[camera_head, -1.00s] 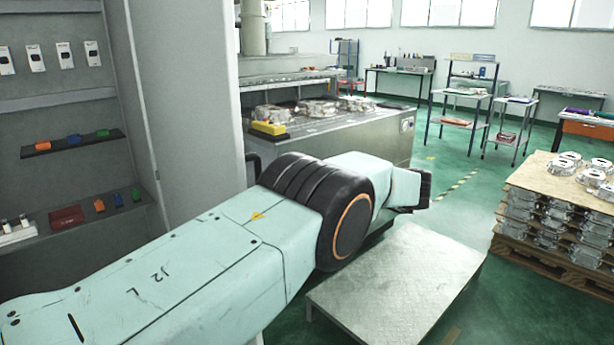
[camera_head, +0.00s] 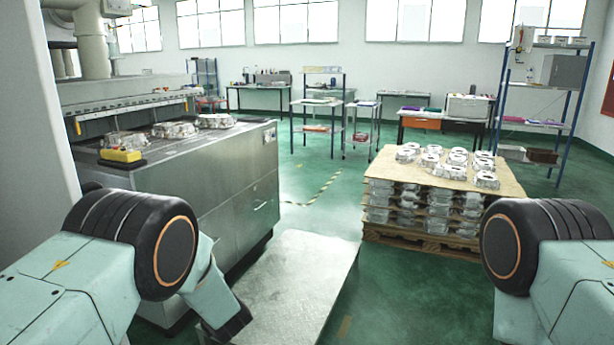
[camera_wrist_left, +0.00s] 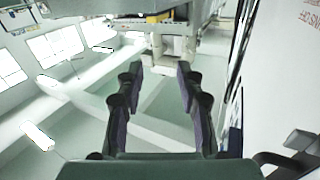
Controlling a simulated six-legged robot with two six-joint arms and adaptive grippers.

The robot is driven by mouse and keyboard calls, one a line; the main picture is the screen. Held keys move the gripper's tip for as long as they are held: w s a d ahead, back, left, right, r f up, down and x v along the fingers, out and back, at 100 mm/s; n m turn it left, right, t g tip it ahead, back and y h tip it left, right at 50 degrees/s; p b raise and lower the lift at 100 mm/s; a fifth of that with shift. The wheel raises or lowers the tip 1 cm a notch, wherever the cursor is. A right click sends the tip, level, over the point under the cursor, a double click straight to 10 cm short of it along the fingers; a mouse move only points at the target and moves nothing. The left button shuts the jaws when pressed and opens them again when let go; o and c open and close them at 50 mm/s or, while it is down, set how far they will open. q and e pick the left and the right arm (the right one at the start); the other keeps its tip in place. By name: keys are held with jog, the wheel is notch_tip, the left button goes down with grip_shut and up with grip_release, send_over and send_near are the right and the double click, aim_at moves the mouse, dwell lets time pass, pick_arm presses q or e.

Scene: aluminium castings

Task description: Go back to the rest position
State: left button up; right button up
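My left arm comes in from the left in the head view, bent at the elbow, with its forearm pointing down over the floor. In the left wrist view my left gripper (camera_wrist_left: 160,72) has its two dark fingers apart, with nothing between them. My right arm shows at the right edge of the head view, but its gripper is out of the picture. Aluminium castings (camera_head: 192,128) lie on the grey metal workbench (camera_head: 235,175) at the left. More castings (camera_head: 452,170) lie on and under the board of a pallet stack (camera_head: 400,167) at the right.
A pale metal plate (camera_head: 290,285) lies low in front of me, between my arms. Shelves (camera_head: 545,125) and tables (camera_head: 262,88) stand along the back. Green floor (camera_head: 320,195) lies clear between bench and pallet.

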pick_arm(q)
jog(key=s+d+f+m+g+h+b, duration=0.1)
jog(key=s+f+m+g+h+b, duration=0.2)
jog(key=s+f, duration=0.65)
jog(key=s+d+f+m+g+h, duration=0.15)
jog(key=s+f+h, duration=0.45)
jog(key=f, duration=0.7)
jog(key=s+d+f+m+g+h+b, duration=0.1)
jog(key=s+f+g+b, duration=0.1)
jog(key=s, duration=0.9)
jog(key=s+d+f+g+h+b, duration=0.1)
jog(key=s+f+g+b, duration=0.2)
jog(key=s, duration=0.9)
jog(key=s+d+f+m+g+h+b, duration=0.1)
jog(key=s+f+g, duration=0.3)
jog(key=s, duration=0.8)
jog(key=shift+d+f+m+b, duration=0.15)
jog(key=shift+f+m+b, duration=0.2)
jog(key=shift+f+b, duration=0.55)
jog(key=shift+s, duration=0.15)
